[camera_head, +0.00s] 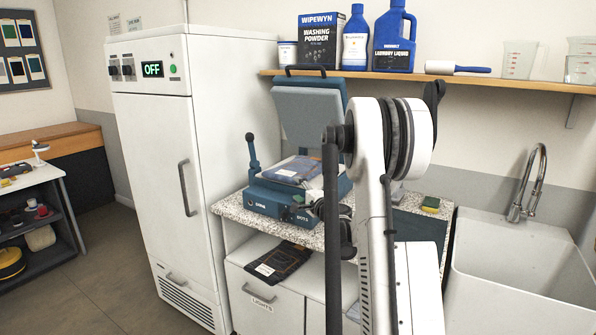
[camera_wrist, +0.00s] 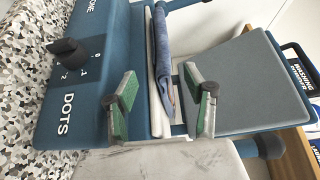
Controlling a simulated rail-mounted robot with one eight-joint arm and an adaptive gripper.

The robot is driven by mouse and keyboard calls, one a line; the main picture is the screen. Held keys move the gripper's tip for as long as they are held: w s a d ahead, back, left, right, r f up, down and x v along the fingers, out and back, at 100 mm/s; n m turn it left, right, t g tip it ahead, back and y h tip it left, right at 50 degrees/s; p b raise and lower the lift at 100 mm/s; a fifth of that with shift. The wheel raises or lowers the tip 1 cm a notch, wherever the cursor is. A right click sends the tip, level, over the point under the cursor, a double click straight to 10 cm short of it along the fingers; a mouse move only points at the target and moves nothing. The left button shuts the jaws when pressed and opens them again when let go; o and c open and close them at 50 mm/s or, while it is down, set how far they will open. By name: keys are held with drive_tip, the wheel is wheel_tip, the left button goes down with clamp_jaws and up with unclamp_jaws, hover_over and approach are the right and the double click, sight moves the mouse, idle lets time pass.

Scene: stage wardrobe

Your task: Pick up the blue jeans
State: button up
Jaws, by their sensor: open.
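The blue jeans (camera_head: 295,169) lie folded on the lower plate of a blue heat press (camera_head: 262,205) on the speckled counter. The press's grey upper plate (camera_head: 308,115) is raised. In the wrist view the jeans (camera_wrist: 161,50) show nearly edge-on as a narrow blue roll on a pale plate. My gripper (camera_wrist: 163,103) is open, with its two green-padded fingers apart. The near end of the jeans lies between and beyond the fingertips in this view. No contact is visible. In the head view my gripper is at the front right of the press, largely hidden by my arm.
A tall white cabinet (camera_head: 155,150) stands left of the press, a sink (camera_head: 520,265) to the right. A shelf (camera_head: 480,76) with bottles hangs above. A sponge (camera_head: 431,204) lies on the counter.

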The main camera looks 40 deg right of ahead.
sight(290, 183)
drive_tip(key=shift+x, duration=3.6)
drive_tip(key=shift+a, duration=0.1)
clamp_jaws()
